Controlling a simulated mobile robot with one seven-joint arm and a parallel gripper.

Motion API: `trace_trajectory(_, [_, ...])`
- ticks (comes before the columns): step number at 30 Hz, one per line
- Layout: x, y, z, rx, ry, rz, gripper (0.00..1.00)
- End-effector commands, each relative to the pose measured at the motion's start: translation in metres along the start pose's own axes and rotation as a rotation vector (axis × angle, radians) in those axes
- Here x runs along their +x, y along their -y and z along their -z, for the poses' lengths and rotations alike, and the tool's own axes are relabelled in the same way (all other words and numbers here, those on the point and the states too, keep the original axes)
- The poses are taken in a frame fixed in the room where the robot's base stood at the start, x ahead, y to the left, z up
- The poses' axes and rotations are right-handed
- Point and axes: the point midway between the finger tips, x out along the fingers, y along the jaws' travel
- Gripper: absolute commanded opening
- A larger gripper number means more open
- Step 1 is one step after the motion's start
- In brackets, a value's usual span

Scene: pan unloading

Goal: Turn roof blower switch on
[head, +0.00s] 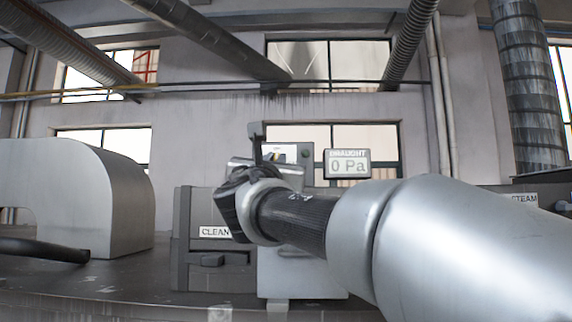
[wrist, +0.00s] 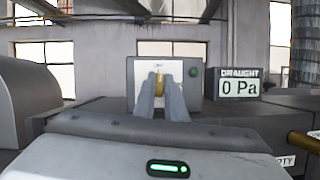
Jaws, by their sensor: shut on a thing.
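The roof blower switch is a small brass-yellow lever (wrist: 157,85) on the white plate of a grey control box (wrist: 197,90), straight ahead in the wrist view. My gripper (wrist: 161,82) is at the plate, with its two grey fingers shut on either side of the lever. The lever looks about upright between them, and its lower part is partly hidden by the fingers. A round green lamp (wrist: 194,71) on the box looks dark. In the head view the control box (head: 305,152) is partly hidden behind my wrist, and the fingertips cannot be made out clearly.
A draught display (head: 347,163) right of the box reads 0 Pa. A large rounded metal housing (head: 95,200) stands at the left. A dark unit with a CLEAN label (head: 215,232) sits below my wrist. Ducts run overhead.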

Motion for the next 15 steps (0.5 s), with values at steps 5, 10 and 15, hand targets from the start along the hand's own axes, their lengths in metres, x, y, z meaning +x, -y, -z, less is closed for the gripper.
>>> trace_trajectory(5, [-0.0005,-0.0001,0.002,0.136,0.001,0.056,0.0])
trace_trajectory(10, [-0.0001,-0.0006,0.0011,0.285,0.001,0.118,0.0])
trace_trajectory(15, [0.0004,-0.0008,0.0004,0.435,0.0,0.181,0.0])
